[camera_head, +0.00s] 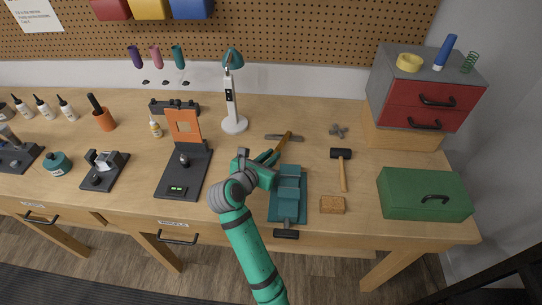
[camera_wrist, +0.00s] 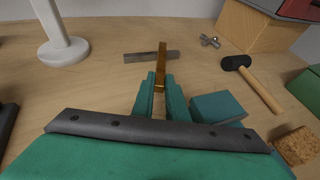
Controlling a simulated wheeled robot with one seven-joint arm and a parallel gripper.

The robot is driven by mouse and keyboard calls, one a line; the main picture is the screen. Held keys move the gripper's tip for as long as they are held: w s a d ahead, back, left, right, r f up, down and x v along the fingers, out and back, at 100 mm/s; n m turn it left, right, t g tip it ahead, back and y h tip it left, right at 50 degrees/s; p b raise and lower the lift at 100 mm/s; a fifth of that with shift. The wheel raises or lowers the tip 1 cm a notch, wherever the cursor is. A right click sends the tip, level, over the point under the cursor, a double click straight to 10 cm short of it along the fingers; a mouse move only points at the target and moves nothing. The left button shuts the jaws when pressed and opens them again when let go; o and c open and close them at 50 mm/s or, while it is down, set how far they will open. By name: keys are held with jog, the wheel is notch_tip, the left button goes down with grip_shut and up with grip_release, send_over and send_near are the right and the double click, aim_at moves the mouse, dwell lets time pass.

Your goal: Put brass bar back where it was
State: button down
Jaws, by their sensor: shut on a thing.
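The brass bar (camera_head: 284,141) is a slim golden bar that sticks out from the tips of my gripper (camera_head: 269,157), over the middle of the workbench. In the wrist view the brass bar (camera_wrist: 161,62) points away from me between the two teal fingers of my gripper (camera_wrist: 159,84), which is shut on its near end. A flat grey metal bar (camera_wrist: 138,57) lies crosswise on the bench under the far part of the brass bar. I cannot tell whether the two touch.
A teal vise (camera_head: 289,190) stands just right of my gripper. A hammer (camera_head: 343,170), a cork block (camera_head: 332,205) and a green toolbox (camera_head: 424,193) are farther right. A lamp (camera_head: 234,122) stands behind, a black stand with an orange panel (camera_head: 184,165) at left.

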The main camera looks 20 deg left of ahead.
jog(key=shift+d+f, duration=0.3)
jog(key=shift+d, duration=0.1)
jog(key=c, duration=2)
grip_release()
jog(key=shift+c, duration=0.2)
jog(key=shift+s+a, duration=0.1)
jog(key=shift+a, duration=0.05)
jog(key=shift+r, duration=0.1)
jog(key=shift+r, duration=0.25)
jog(key=v, duration=1.2)
jog(key=shift+a, duration=0.15)
